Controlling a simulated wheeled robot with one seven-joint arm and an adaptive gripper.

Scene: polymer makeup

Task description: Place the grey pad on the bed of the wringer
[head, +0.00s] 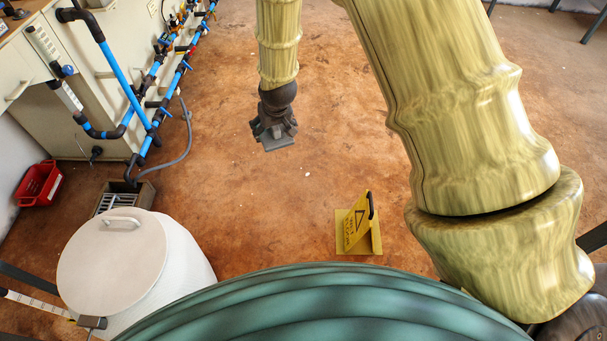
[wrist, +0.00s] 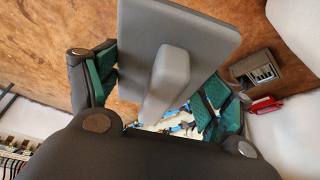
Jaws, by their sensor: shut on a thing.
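My gripper (head: 272,128) hangs over the brown floor in the head view, well above it. It is shut on the grey pad (head: 279,144), which shows below the fingers. In the wrist view the pad (wrist: 150,30) is a flat grey plate with a raised grey handle block (wrist: 168,80). The block lies between the green-lined fingers of my gripper (wrist: 163,85). A box with a slatted grey top (head: 118,197) stands on the floor at the left; it also shows in the wrist view (wrist: 256,70). I cannot tell whether it is the wringer.
A white lidded barrel (head: 190,255) stands at the lower left, in front of the slatted box. A red crate (head: 38,186) lies farther left. Benches with blue pipes (head: 120,85) line the upper left. A yellow floor sign (head: 358,228) stands lower centre. The middle floor is clear.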

